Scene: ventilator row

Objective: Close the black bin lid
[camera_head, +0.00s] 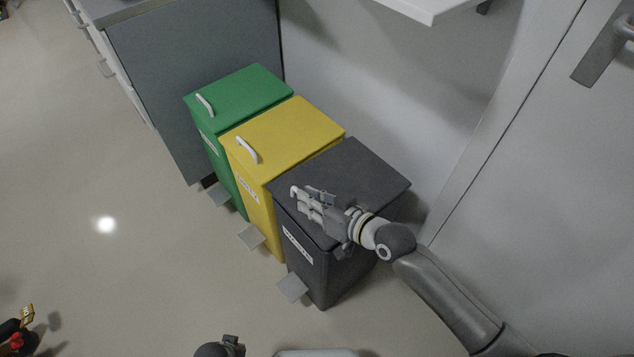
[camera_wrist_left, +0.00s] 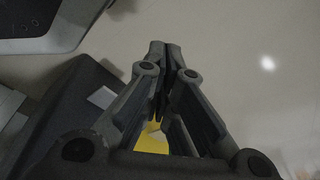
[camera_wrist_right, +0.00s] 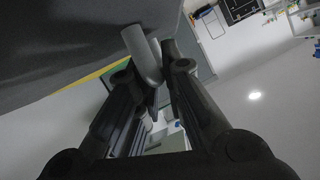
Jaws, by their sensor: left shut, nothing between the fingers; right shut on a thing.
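The black bin (camera_head: 300,250) stands at the right end of a row of three bins. Its dark lid (camera_head: 352,168) lies flat over the top, and I see no clear gap under it. My right gripper (camera_head: 303,198) is over the lid's left edge, shut on the pale grey lid handle. The handle (camera_wrist_right: 143,55) shows between the fingertips in the right wrist view, with the dark lid surface (camera_wrist_right: 60,45) beside it. My left gripper (camera_wrist_left: 165,50) is shut and empty over the floor in the left wrist view.
A yellow bin (camera_head: 282,130) and a green bin (camera_head: 240,95) stand close beside the black one, both lids down. Grey pedals stick out at the front, one under the black bin (camera_head: 292,287). A door (camera_head: 560,190) is at right.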

